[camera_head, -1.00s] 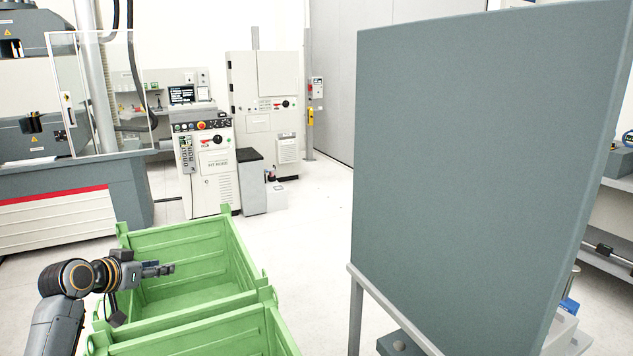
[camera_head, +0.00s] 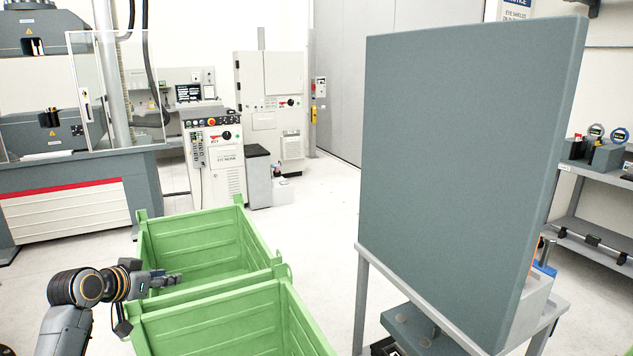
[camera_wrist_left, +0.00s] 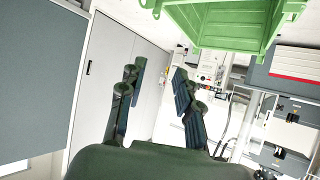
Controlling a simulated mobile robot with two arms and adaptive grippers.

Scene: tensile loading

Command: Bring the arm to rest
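My left arm comes in from the lower left in the head view. Its gripper (camera_head: 166,280) is over the near edge of the back green bin (camera_head: 200,236), pointing right. In the left wrist view the two fingers of the gripper (camera_wrist_left: 156,90) stand apart with nothing between them. A green bin (camera_wrist_left: 228,22) shows at the top of that view. My right gripper is in neither view.
A second green bin (camera_head: 215,326) stands in front of the first. A large grey panel (camera_head: 455,180) rises at right on a stand. A testing machine (camera_head: 75,205) is at left, control cabinets (camera_head: 215,155) behind, and shelves (camera_head: 592,215) at far right. Pale floor between bins and panel is clear.

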